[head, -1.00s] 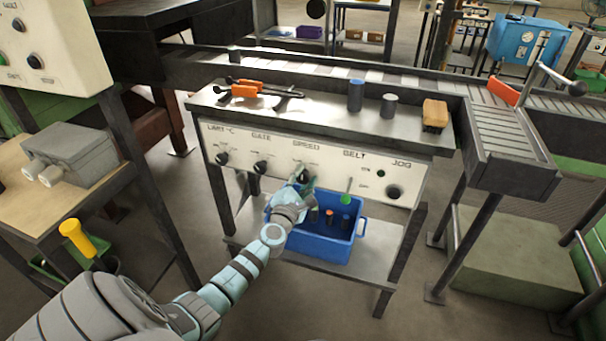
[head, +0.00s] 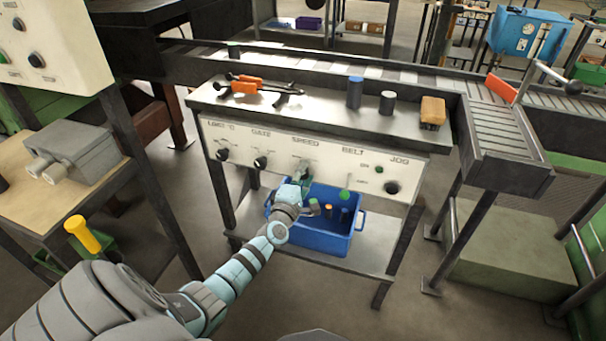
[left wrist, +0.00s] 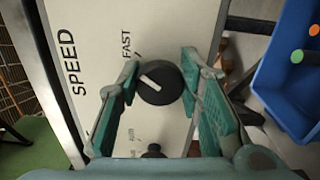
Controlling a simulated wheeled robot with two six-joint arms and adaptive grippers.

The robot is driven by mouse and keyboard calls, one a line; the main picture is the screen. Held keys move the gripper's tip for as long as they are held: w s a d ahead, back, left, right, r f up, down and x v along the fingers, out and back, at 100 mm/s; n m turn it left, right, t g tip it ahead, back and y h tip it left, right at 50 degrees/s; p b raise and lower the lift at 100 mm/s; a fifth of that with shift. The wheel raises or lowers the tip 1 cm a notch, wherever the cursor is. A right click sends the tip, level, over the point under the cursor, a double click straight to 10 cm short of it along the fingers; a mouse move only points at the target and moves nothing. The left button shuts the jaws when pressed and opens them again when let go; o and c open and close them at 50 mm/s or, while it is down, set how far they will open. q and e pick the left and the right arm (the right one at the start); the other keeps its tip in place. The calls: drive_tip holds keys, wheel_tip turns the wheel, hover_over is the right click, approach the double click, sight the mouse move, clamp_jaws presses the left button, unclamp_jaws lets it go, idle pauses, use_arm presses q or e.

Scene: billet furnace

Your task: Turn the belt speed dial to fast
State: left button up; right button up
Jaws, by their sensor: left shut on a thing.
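The belt speed dial (left wrist: 160,83) is a round black knob with a white pointer mark, on a white panel (left wrist: 110,20). In the left wrist view the mark slants to the upper left, and the words SPEED and FAST are printed beside it. My left gripper (left wrist: 160,75) is shut on the dial, with one green-padded finger on each side. In the head view my left gripper (head: 304,175) covers the dial under the SPEED label. My right gripper is not in view.
A blue bin (head: 322,240) with several small cylinders stands on the shelf below the panel. Other dark knobs (head: 222,154) sit left on the panel. A conveyor runs behind.

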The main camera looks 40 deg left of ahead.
use_arm(q)
drive_tip(key=o, duration=1.2)
drive_tip(key=shift+s, duration=0.15)
drive_tip(key=v, duration=1.1)
drive_tip(key=shift+s+d, duration=0.15)
drive_tip(key=shift+s, duration=0.2)
